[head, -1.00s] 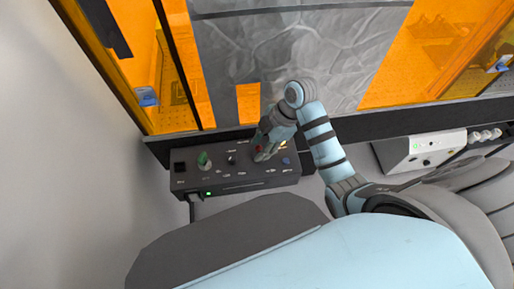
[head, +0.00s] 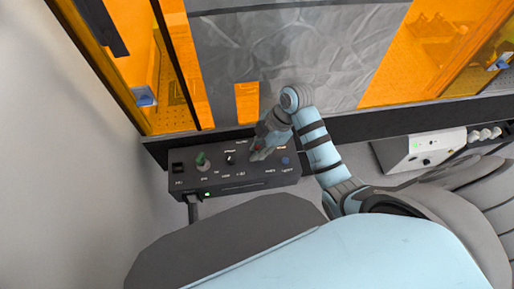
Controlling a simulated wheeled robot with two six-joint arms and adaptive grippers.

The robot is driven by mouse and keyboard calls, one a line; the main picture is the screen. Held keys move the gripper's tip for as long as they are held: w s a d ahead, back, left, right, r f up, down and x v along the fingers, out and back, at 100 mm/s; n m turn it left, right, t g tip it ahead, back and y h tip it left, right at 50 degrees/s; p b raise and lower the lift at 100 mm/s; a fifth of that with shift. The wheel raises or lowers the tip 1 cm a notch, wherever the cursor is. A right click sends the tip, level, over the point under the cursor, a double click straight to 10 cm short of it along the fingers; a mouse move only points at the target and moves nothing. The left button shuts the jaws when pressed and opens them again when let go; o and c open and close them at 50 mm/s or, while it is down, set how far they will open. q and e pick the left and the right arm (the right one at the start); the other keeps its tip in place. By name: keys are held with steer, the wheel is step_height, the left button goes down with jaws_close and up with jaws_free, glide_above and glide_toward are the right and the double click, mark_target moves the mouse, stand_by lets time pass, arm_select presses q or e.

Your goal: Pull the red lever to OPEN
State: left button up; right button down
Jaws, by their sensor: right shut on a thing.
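A dark control box (head: 232,185) stands below the orange-windowed enclosure, with a row of controls on top. The red lever (head: 259,143) is on its right half and is mostly covered by my right gripper (head: 257,153). Only a small bit of red shows between the fingers. The gripper is shut on the lever, and its fingers reach down and left to the box top. The OPEN marking is too small to read surely. My left gripper is not in view.
A green knob (head: 202,160), a black knob (head: 231,158) and a blue button (head: 285,161) sit close to the gripper on the box. The enclosure's dark lower frame (head: 360,128) runs behind. A white device (head: 423,152) stands at the right.

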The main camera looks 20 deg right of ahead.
steer(key=shift+s+a+p, duration=0.1)
steer(key=shift+s+p, duration=0.1)
steer(key=shift+p, duration=0.1)
steer(key=t, duration=0.1)
steer(key=s+t, duration=0.1)
steer(key=shift+s+a+f+n+t+h+p, duration=0.2)
steer(key=shift+n+t+h+p, duration=0.1)
steer(key=shift+t+p, duration=0.1)
steer(key=shift+s+f+n+t+h+b, duration=0.1)
steer(key=shift+s+n+t+h+b, duration=0.05)
steer(key=shift+t, duration=0.45)
steer(key=shift+s+f+n+t+h+b, duration=0.1)
steer(key=shift+s+n+t+h+b, duration=0.05)
steer(key=shift+t, duration=0.45)
steer(key=c, duration=1.5)
jaws_free()
steer(key=shift+w, duration=0.1)
steer(key=v, duration=0.7)
steer(key=shift+d+r, duration=0.1)
steer(key=shift+r, duration=0.15)
